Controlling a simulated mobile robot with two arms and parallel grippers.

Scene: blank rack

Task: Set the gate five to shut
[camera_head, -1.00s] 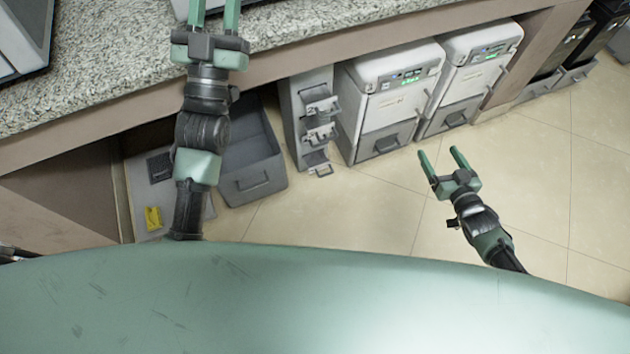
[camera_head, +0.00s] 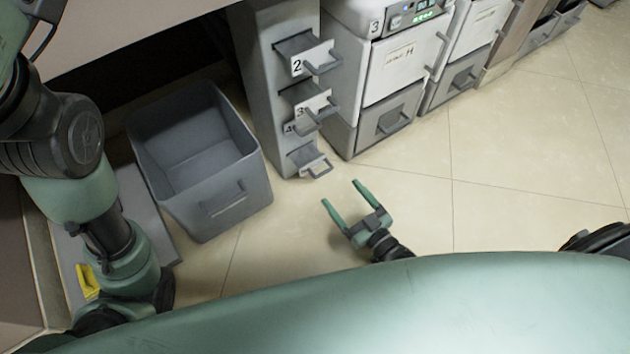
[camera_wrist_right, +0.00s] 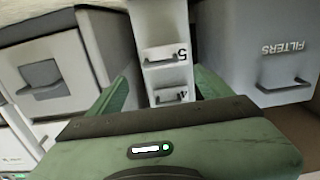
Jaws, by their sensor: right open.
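A narrow grey rack (camera_head: 262,80) carries a column of gates with numbered white plates and handles. The plates 2 (camera_head: 297,66) and 3 (camera_head: 301,114) read clearly in the head view. The lowest gate (camera_head: 308,160) juts out near the floor; its number is not readable there. In the right wrist view, inverted, gate five (camera_wrist_right: 165,55) shows its plate and handle, with gate four (camera_wrist_right: 172,95) beside it. My right gripper (camera_head: 342,193) is open and empty, pointing at the rack's lower end, apart from it. My left arm is at the left; its gripper is out of view.
An open grey bin (camera_head: 225,200) stands left of the rack; its FILTERS label shows in the right wrist view (camera_wrist_right: 284,48). White cabinets (camera_head: 395,65) with grey drawers stand to the right. A yellow item (camera_head: 88,280) lies lower left. The right floor is clear.

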